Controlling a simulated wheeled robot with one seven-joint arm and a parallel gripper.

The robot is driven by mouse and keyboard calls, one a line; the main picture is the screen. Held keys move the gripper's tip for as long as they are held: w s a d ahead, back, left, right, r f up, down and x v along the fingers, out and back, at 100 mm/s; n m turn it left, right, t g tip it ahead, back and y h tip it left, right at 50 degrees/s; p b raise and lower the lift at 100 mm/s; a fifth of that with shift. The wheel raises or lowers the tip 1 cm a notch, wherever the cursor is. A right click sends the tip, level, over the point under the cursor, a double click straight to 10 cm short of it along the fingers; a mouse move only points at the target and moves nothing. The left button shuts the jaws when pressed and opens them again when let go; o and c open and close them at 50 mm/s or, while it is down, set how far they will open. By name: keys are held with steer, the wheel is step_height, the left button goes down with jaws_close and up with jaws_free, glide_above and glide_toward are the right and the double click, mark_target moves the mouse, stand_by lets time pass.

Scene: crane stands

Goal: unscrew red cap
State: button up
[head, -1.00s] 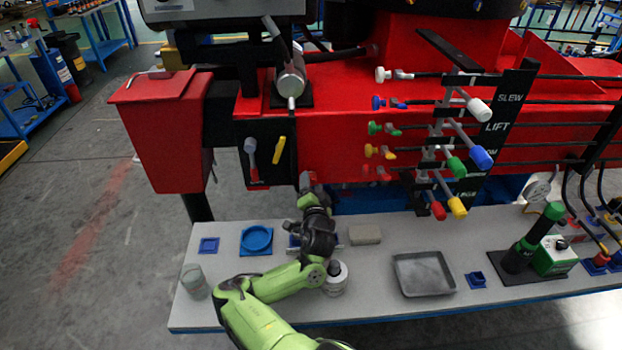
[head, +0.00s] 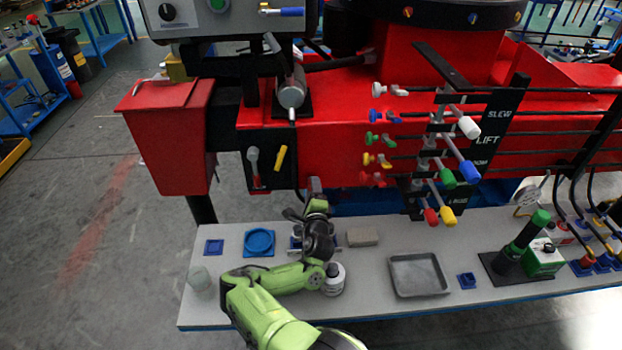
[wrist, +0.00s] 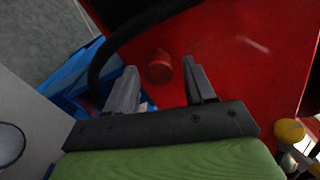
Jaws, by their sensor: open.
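The red cap (wrist: 159,67) is a short round knob standing out from the red crane face. In the wrist view it shows between my open fingers, a little beyond their tips, with nothing gripped. In the head view it is the lowest of a column of coloured caps, a small red cap (head: 364,178) hard to tell from the red panel. My gripper (wrist: 160,72) points at the crane face. In the head view my gripper (head: 316,187) is small, above the bench's back edge, and its fingers are not clear.
A yellow cap (wrist: 290,130) is beside the red one. A dark hose (wrist: 120,45) curves close to my left finger. The bench (head: 400,237) holds a grey tray (head: 418,292), a white bottle (head: 334,282) and a blue dish (head: 259,254). Several coloured levers (head: 448,195) hang at the right.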

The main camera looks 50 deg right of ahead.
steer(key=m+p, duration=0.6)
steer(key=m, duration=0.8)
steer(key=shift+f+m, duration=0.15)
steer(key=shift+m, duration=0.25)
steer(key=shift+w, duration=0.1)
jaws_close()
steer(key=shift+a, duration=0.1)
